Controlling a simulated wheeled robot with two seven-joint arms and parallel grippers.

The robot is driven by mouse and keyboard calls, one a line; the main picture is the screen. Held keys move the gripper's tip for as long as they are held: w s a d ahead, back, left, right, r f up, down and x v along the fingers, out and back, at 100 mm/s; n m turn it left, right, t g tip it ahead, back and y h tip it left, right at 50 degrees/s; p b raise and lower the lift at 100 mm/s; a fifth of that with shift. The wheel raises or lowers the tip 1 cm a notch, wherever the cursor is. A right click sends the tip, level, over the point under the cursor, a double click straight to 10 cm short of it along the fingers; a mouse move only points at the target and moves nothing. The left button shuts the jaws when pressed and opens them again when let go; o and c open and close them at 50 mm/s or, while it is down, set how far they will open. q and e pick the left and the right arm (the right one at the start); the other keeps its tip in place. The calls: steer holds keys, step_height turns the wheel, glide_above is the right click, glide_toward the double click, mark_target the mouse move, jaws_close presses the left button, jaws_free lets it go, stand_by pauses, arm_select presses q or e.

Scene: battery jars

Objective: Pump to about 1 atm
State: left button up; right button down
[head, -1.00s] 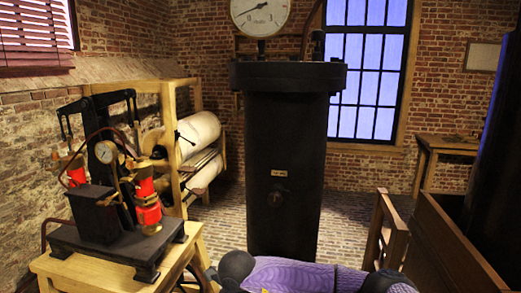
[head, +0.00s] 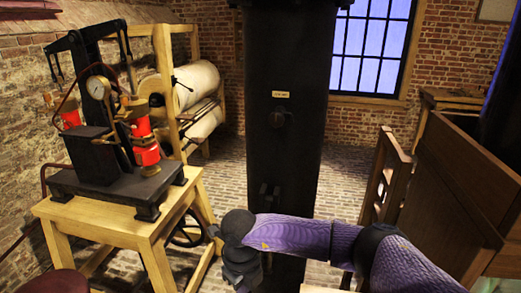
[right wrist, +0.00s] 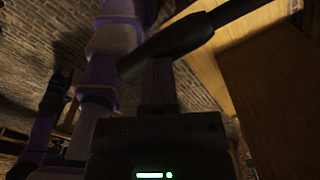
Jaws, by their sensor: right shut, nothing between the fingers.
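The pump (head: 100,130) stands on a wooden table (head: 100,215) at the left of the head view. It has red cylinders (head: 143,140), a small white-faced gauge (head: 98,88) and a black beam frame on top. I cannot read the gauge's needle. A tall black vessel (head: 285,85) stands in the middle, its top cut off by the frame. My right arm comes in from the right, its dark wrist joint in front of the vessel's lower left. In the right wrist view my right gripper (right wrist: 158,70) is shut and empty. A dark rod with a thicker end (right wrist: 170,50) crosses by its fingertips; contact is unclear.
A flywheel (head: 187,228) sits under the pump table. Behind it, a wooden rack (head: 165,50) holds pale rolls (head: 195,85). A large wooden box (head: 450,170) stands at the right. Brick floor (head: 345,165) is open between vessel and box.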

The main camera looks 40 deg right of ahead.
step_height(320, 180, down, 4)
steer(key=shift+r+b, duration=0.15)
steer(key=shift+b, duration=0.9)
step_height(320, 180, up, 15)
steer(key=p, duration=1.2)
step_height(320, 180, down, 15)
steer(key=b, duration=1.2)
steer(key=shift+r, duration=0.2)
step_height(320, 180, up, 14)
steer(key=p, duration=1.1)
steer(key=shift+r, duration=0.25)
